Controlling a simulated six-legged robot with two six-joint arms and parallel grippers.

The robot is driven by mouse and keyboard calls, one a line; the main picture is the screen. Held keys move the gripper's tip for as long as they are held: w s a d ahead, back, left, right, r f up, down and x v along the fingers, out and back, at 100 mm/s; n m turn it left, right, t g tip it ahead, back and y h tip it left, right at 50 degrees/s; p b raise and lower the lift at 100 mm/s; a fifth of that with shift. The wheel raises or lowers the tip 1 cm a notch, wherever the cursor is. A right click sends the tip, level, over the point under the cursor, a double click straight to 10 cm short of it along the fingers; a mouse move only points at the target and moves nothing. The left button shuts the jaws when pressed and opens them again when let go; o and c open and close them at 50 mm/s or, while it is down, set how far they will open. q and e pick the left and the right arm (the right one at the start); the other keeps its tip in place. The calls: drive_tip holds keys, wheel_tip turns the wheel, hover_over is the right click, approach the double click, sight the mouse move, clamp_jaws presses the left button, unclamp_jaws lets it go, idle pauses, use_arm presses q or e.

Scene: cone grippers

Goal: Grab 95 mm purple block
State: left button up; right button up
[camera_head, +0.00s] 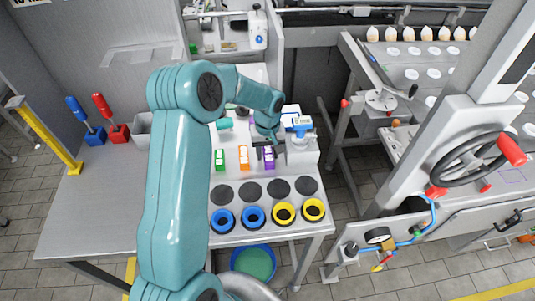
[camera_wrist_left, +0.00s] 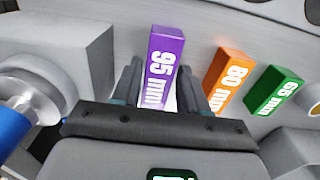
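The purple block (camera_head: 269,160) stands on the grey table, right of the orange and green blocks. In the left wrist view the purple block (camera_wrist_left: 166,50) shows its white "95 mm" label. My left gripper (camera_head: 265,146) is over it. In the left wrist view the fingers of my left gripper (camera_wrist_left: 160,85) are apart, one on each side of the purple block. A narrow gap shows on the block's left side; the right finger is close to it, and contact there cannot be told. The lower part of the block is hidden by the gripper. My right gripper is not seen.
The orange block (camera_wrist_left: 229,75) marked 80 mm and the green block (camera_wrist_left: 273,90) marked 65 mm stand close to the right. A white-and-blue device (camera_head: 301,143) stands close to the right of the purple block in the head view. Blue rings (camera_head: 223,220) and yellow rings (camera_head: 284,213) lie nearer the table's front.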

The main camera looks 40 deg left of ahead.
use_arm(q)
drive_tip(key=shift+w+f, duration=0.1)
drive_tip(key=shift+w, duration=0.05)
clamp_jaws()
